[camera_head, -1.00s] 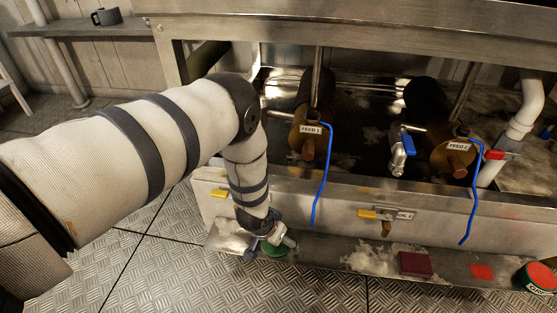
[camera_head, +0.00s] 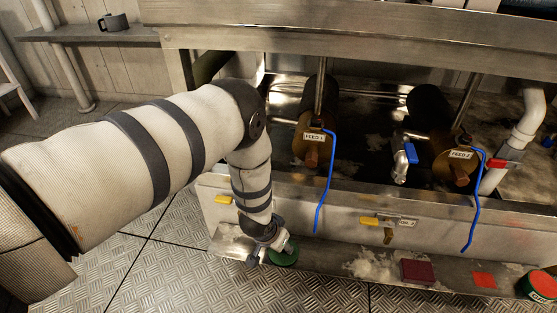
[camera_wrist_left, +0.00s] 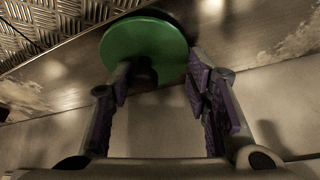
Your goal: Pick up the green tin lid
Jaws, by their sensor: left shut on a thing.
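The green tin lid (camera_head: 285,257) is a round green disc at the front ledge of the metal unit, beside my left gripper. My left gripper (camera_head: 269,252) points down at the ledge. In the left wrist view the lid (camera_wrist_left: 146,43) shows its green face, with a dark part at its near edge between the fingertips. My left gripper (camera_wrist_left: 157,78) is shut on the lid there. I cannot tell whether the lid still touches the ledge. My right gripper is not in view.
The metal ledge (camera_head: 330,262) also carries a dark red block (camera_head: 417,272), a flat red square (camera_head: 484,280) and a red-topped green tin (camera_head: 541,283). A mug (camera_head: 113,22) stands on the left shelf.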

